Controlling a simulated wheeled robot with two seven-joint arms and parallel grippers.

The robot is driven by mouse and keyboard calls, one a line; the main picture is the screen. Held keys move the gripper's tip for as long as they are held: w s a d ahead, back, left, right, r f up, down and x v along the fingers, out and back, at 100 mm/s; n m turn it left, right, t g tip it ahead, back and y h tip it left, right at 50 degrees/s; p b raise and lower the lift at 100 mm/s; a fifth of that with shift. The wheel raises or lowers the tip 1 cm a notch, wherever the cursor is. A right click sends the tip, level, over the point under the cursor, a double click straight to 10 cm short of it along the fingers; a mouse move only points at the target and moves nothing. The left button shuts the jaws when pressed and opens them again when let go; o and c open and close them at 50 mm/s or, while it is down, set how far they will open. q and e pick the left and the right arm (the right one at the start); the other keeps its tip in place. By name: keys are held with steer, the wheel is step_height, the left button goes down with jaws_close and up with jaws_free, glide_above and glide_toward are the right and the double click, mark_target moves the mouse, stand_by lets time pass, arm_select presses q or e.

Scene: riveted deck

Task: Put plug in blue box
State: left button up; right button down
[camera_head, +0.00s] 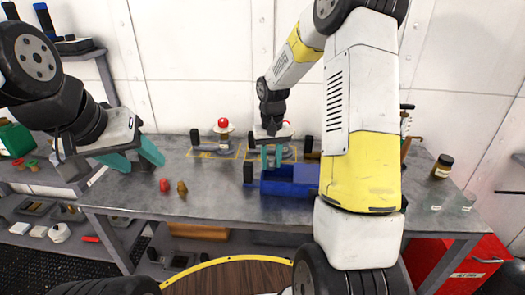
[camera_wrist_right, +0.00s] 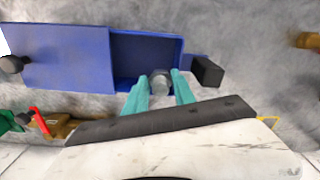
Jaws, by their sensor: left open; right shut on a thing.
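The blue box (camera_head: 288,186) lies on the metal workbench, right of the middle, partly hidden by my right arm. In the right wrist view the box (camera_wrist_right: 146,50) shows an open compartment on the right and a flat blue section on the left. My right gripper (camera_head: 269,157) is just behind the box in the head view. In the right wrist view its teal fingers (camera_wrist_right: 160,88) are shut on a grey round-ended piece, apparently the plug (camera_wrist_right: 161,81), by the compartment's edge. Its height above the box is unclear. My left gripper (camera_head: 138,162) is open and empty over the bench's left part.
A small red piece (camera_head: 164,185) and a brown piece (camera_head: 182,188) stand on the bench between the left gripper and the box. A red-topped button (camera_head: 224,124) stands behind. A dark jar (camera_head: 443,166) is at the right, above a red toolbox (camera_head: 470,267).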

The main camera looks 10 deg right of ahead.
steer(key=shift+f, duration=0.35)
steer(key=c, duration=1)
jaws_free()
steer(key=shift+o, duration=0.2)
steer(key=shift+r, duration=3.9)
steer(key=shift+r, duration=0.1)
